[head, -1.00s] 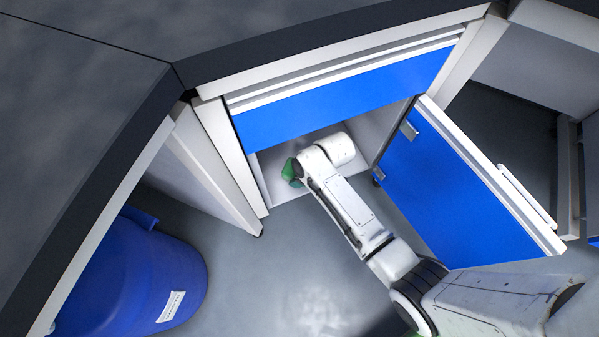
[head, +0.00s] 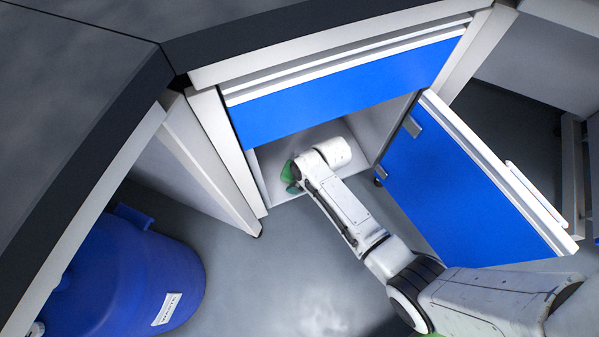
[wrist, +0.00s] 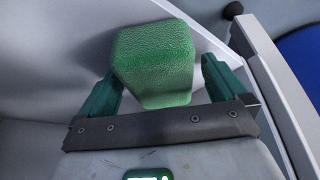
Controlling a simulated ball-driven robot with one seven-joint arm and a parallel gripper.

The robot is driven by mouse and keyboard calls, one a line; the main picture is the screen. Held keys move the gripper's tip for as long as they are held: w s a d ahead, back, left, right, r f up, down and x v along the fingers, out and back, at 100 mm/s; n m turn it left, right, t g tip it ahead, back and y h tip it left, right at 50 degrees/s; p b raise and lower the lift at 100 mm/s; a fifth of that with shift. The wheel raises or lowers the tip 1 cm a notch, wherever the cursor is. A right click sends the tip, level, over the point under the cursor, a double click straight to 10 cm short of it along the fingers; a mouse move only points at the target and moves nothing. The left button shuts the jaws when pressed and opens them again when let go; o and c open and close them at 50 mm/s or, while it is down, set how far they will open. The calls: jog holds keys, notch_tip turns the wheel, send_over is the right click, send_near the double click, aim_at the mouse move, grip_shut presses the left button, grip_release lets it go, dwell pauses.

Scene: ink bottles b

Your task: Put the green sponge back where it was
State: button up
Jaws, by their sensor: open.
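The green sponge (wrist: 154,62) is a block with a rough surface. In the wrist view it lies between and just beyond the two teal fingers of my gripper (wrist: 162,68). The fingers are apart, and a narrow gap shows between the sponge and the right finger. The sponge rests on or against a pale surface inside the cabinet; its underside is hidden. In the head view a patch of green, seemingly the sponge (head: 287,170), shows at the left of my wrist, inside the open cabinet (head: 268,168).
The blue cabinet door (head: 455,190) stands open to the right of my arm. A blue drawer front (head: 345,95) is above the opening. A dark worktop (head: 75,110) and a blue barrel (head: 125,275) are at the left. The grey floor in front is clear.

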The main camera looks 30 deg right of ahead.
jog(key=p+v, duration=0.6)
jog(key=v, duration=0.6)
jog(key=shift+r, duration=0.2)
jog(key=s+d+r+m+g+h, duration=0.1)
jog(key=s+d+r+m, duration=0.1)
jog(key=s+r, duration=0.4)
jog(key=s+d+r+m+g+h, duration=0.1)
jog(key=s+r+m, duration=0.4)
jog(key=s, duration=0.8)
jog(key=shift+d+r+m+g+h, duration=0.35)
jog(key=shift+d+r+h, duration=0.2)
jog(key=shift+d, duration=0.4)
jog(key=shift+s, duration=0.15)
